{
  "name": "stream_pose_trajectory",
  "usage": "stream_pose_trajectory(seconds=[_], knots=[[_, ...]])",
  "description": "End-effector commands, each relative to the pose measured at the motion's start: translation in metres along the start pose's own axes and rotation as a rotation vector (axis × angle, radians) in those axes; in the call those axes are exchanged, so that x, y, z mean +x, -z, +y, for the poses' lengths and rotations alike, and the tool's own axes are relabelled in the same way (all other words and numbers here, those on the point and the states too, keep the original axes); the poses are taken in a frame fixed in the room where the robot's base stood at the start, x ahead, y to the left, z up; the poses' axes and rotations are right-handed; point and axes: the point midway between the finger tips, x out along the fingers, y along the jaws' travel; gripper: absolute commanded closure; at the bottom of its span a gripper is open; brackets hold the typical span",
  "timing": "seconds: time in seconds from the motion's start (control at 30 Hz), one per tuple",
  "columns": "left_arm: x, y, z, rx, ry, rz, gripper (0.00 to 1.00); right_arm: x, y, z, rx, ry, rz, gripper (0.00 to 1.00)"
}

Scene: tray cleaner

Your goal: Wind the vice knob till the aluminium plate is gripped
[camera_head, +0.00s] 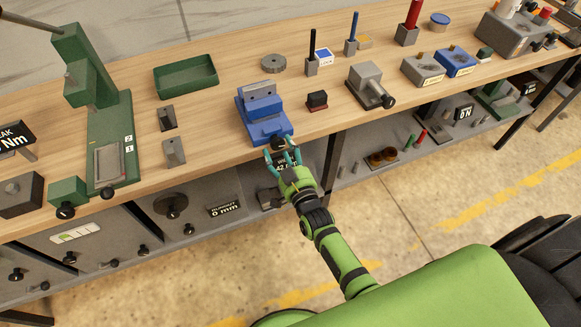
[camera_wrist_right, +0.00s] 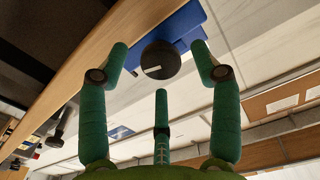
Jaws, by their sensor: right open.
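The blue vice (camera_head: 262,128) stands at the front edge of the wooden bench in the head view. A grey metal piece (camera_head: 258,91) shows at its top; I cannot tell the aluminium plate from the jaws there, nor whether it is gripped. The black round vice knob (camera_wrist_right: 161,61) has a white mark on its face. My right gripper (camera_head: 282,153) is at the knob, in front of the bench edge. In the right wrist view its teal fingers (camera_wrist_right: 160,62) are spread, two on either side of the knob and a third below, with gaps visible. My left gripper is out of view.
A small dark red-topped block (camera_head: 317,101) and a grey clamp with a black knob (camera_head: 369,85) stand right of the vice. Grey blocks (camera_head: 174,152) and a green tray (camera_head: 185,75) are on the left. A lower shelf with a number display (camera_head: 224,209) runs beneath the bench.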

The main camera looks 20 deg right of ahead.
Motion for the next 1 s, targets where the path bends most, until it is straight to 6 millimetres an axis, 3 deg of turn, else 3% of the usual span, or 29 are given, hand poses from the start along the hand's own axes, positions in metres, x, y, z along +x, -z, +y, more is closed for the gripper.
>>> stream_pose_trajectory(seconds=[0.2, 0.43, 0.6, 1.0], knots=[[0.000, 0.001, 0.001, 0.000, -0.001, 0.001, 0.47, -0.049, -0.001, 0.000, -0.001, 0.000, -0.003, 0.36], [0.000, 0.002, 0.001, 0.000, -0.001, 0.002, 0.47, -0.088, -0.001, 0.000, -0.001, 0.001, -0.002, 0.36], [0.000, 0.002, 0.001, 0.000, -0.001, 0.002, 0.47, -0.100, 0.000, -0.001, -0.001, 0.001, 0.000, 0.36], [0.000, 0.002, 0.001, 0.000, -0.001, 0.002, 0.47, -0.102, 0.001, -0.001, -0.001, 0.001, 0.000, 0.36]])
